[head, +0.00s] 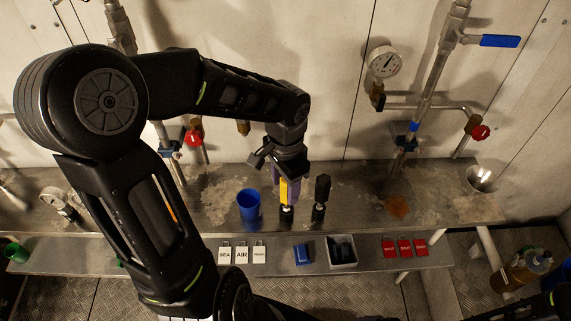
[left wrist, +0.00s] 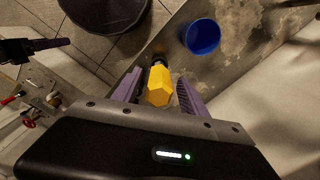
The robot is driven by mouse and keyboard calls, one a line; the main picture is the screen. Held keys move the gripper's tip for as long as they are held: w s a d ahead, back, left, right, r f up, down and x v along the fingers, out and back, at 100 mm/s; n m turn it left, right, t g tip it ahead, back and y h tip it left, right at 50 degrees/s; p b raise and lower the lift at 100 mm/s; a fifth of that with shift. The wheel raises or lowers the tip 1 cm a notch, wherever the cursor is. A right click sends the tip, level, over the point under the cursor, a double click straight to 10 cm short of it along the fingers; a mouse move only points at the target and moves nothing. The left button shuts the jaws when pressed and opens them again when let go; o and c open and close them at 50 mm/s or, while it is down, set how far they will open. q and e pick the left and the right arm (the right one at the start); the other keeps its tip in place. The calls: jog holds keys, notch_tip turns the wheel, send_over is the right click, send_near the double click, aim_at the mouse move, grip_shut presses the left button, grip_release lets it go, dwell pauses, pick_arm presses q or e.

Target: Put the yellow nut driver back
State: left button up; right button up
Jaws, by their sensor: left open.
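The yellow nut driver (head: 284,190) stands upright on the metal bench, its lower end at a dark base. My left gripper (head: 288,181) is above it with its fingers down around the handle. In the left wrist view the yellow handle (left wrist: 159,86) lies between the two purple-padded fingers (left wrist: 160,90), with a gap visible on the right side. The left gripper is open. A black-handled driver (head: 321,189) stands upright just to the right of the yellow one. My right gripper is not in view.
A blue cup (head: 248,205) stands left of the driver. The lower shelf holds white tags (head: 242,255), a blue block (head: 303,254), a white bin (head: 342,264) and red tags (head: 404,247). Pipes with a gauge (head: 385,62) and red knobs (head: 480,132) rise behind.

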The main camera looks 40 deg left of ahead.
pick_arm(q)
notch_tip(320, 180, up, 10)
jog(key=shift+r, duration=0.2)
jog(key=shift+f, duration=0.1)
dwell(0.6)
